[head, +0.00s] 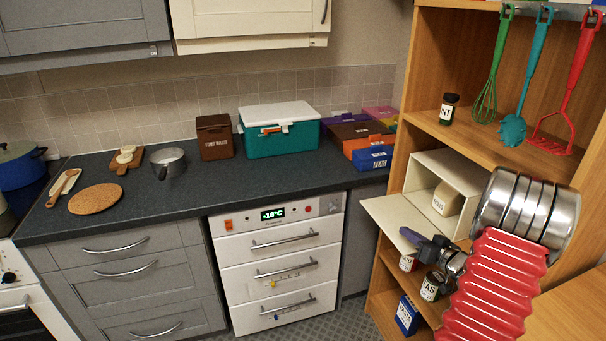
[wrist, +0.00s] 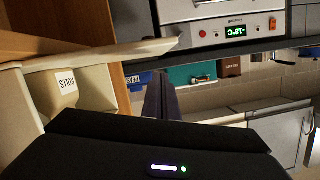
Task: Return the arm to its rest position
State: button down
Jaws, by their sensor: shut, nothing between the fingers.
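My gripper (head: 415,239) is in the right half of the head view, at the end of my red and silver arm, which is bent in front of the wooden shelf unit. Its dark purple fingers point left, in front of the open cream bin's lowered flap (head: 388,213). In the wrist view the fingers (wrist: 162,97) are together with nothing between them. A cream packet (head: 446,198) stands inside the bin; its label reads ROLLS in the wrist view (wrist: 67,84). The wrist picture is upside down. My arm hides part of the shelves.
The wooden shelf unit (head: 424,140) stands close around my arm, with jars and a blue box (head: 407,315) on its lower shelves. Utensils hang above, including a red masher (head: 572,90). The white freezer (head: 277,262) stands left, under the dark worktop (head: 225,180). Open space lies before the freezer.

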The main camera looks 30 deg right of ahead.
jog(key=w+a+r+n+g+h, duration=0.1)
jog(key=w+a+r+g+h, duration=0.1)
jog(key=w+a+r, duration=0.4)
jog(key=w+a+r+g+h, duration=0.2)
jog(key=a+r, duration=0.3)
jog(key=r, duration=0.3)
jog(key=s+a+r+g, duration=0.15)
jog(key=a+r, duration=0.25)
jog(key=a, duration=0.4)
jog(key=s+a+n+g+y, duration=0.2)
jog(key=s+a, duration=0.9)
jog(key=a, duration=0.4)
jog(key=s+a+n+g+y, duration=0.2)
jog(key=s+a+y, duration=0.1)
jog(key=s+a, duration=0.8)
jog(key=a, duration=0.4)
jog(key=shift+s+a+f+y, duration=0.25)
jog(key=shift+s+a+y, duration=0.05)
jog(key=shift+a, duration=0.05)
jog(key=shift+d, duration=0.15)
